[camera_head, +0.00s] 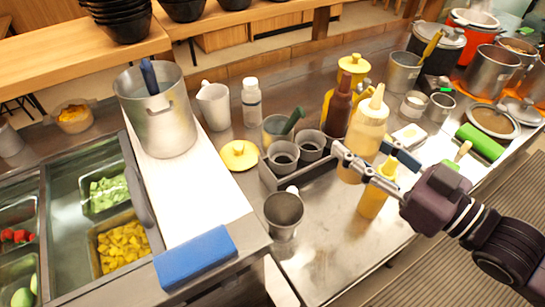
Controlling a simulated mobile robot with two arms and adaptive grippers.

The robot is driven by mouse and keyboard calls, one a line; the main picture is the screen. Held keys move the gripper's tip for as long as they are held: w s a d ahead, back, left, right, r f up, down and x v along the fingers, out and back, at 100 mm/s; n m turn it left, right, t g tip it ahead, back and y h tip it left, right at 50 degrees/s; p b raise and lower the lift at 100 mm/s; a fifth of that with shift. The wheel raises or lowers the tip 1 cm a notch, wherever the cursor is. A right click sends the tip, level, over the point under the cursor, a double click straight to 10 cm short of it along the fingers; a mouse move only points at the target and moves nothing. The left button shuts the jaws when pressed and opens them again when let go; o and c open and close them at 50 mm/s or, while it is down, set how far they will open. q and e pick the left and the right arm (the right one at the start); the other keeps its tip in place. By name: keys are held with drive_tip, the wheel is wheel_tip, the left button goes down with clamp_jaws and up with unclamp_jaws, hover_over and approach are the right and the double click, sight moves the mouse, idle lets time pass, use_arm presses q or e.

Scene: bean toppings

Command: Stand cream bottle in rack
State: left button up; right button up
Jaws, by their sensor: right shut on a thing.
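The cream bottle (369,123), pale with a pointed cream nozzle, is at the right end of the dark rack (307,175). My right gripper (372,160) reaches in from the right and is shut on the bottle's lower body. The bottle is roughly upright. Its base is partly hidden by the gripper, so I cannot tell whether it touches the rack. Two grey round cups (283,157) sit in the rack's left part. A dark red-brown bottle (338,107) stands just behind the cream bottle. My left gripper is not in view.
A yellow bottle (373,200) stands just in front of the gripper. A metal cup (284,214) stands before the rack. A white bottle (251,103), a white mug (214,105) and a large steel pot (157,117) are to the left. The front counter is mostly clear.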

drive_tip(key=shift+w+a, duration=0.1)
drive_tip(key=shift+a, duration=0.1)
drive_tip(key=shift+b, duration=0.3)
drive_tip(key=shift+w+a+b, duration=0.2)
drive_tip(key=shift+w+b, duration=0.1)
drive_tip(key=shift+b, duration=0.35)
drive_tip(key=x, duration=1.6)
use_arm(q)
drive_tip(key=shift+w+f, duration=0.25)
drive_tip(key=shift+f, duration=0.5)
use_arm(e)
wheel_tip(320, 180, down, 12)
drive_tip(key=shift+w+a, duration=0.15)
drive_tip(key=shift+a, duration=0.3)
